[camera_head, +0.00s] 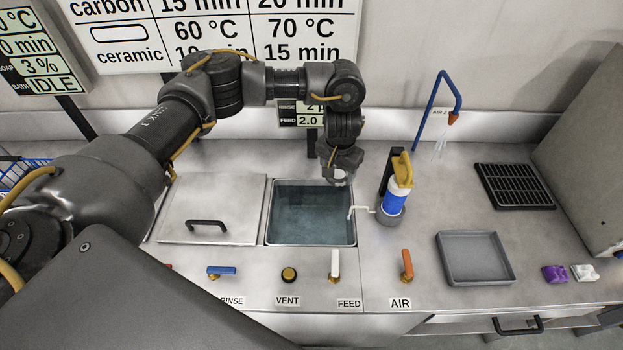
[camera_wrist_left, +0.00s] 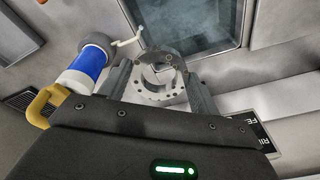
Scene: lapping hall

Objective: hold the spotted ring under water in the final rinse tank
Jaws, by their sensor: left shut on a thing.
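My left gripper (camera_head: 343,165) is shut on a pale ring (camera_head: 342,179), at the back right corner of an open tank (camera_head: 310,244). In the left wrist view the ring (camera_wrist_left: 150,98) sits between the fingers of the left gripper (camera_wrist_left: 163,88); its pale part has small dark spots and a dark arc shows at its far side. The tank holds blue-grey water (camera_head: 311,213). The ring appears above the water, not in it. The water also shows in the left wrist view (camera_wrist_left: 195,20), beyond the ring. My right gripper is not in view.
A blue-and-white bottle (camera_head: 394,201) with a yellow top and thin spout stands just right of the tank. A closed lid (camera_head: 212,208) lies to its left. Several valve handles line the front. A grey tray (camera_head: 475,259) and black rack (camera_head: 513,186) are farther right.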

